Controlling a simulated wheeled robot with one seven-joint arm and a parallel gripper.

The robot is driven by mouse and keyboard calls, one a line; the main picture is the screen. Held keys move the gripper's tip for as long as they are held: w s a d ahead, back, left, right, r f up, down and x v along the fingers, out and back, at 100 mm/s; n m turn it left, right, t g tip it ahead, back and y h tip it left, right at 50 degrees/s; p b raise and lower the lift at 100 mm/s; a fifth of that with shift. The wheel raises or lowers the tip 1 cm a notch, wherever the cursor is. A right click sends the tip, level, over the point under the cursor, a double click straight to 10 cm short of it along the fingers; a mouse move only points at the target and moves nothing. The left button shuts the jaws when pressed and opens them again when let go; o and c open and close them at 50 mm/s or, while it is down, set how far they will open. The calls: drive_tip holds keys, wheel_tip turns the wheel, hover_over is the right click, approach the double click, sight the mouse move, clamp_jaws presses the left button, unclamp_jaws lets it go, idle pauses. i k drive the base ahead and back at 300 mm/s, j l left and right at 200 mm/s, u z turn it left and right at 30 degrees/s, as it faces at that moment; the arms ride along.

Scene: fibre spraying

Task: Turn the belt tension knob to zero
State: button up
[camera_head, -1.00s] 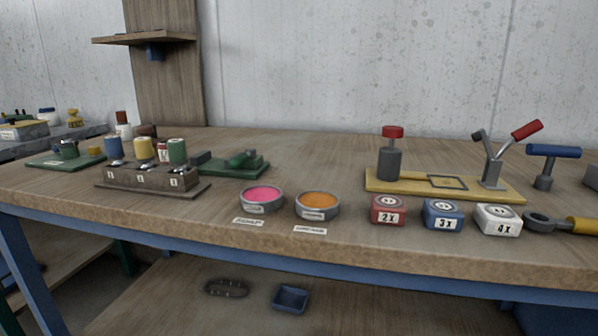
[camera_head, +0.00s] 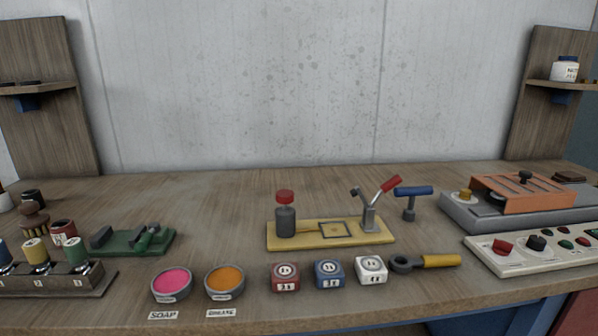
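At the right, a pale control panel (camera_head: 530,252) carries a red knob (camera_head: 502,247), a black knob (camera_head: 536,243) and several small red and green buttons. Behind it stands a grey machine (camera_head: 470,218) with an orange slatted cover (camera_head: 525,196), a yellow knob (camera_head: 465,195) and a small black knob (camera_head: 525,177). The labels are too small to read, so I cannot tell which knob is the belt tension knob or where it is set. The panel's right end is cut off by the frame edge. My gripper is not in view.
A yellow base (camera_head: 290,238) with a red-topped post and red-handled lever stands mid-bench. In front are red, blue and white blocks (camera_head: 371,270), a yellow-handled tool (camera_head: 440,261), and pink and orange pots (camera_head: 224,284). A spool rack (camera_head: 60,282) is at left.

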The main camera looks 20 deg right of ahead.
sight(536, 243)
drive_tip(key=z, duration=1.35)
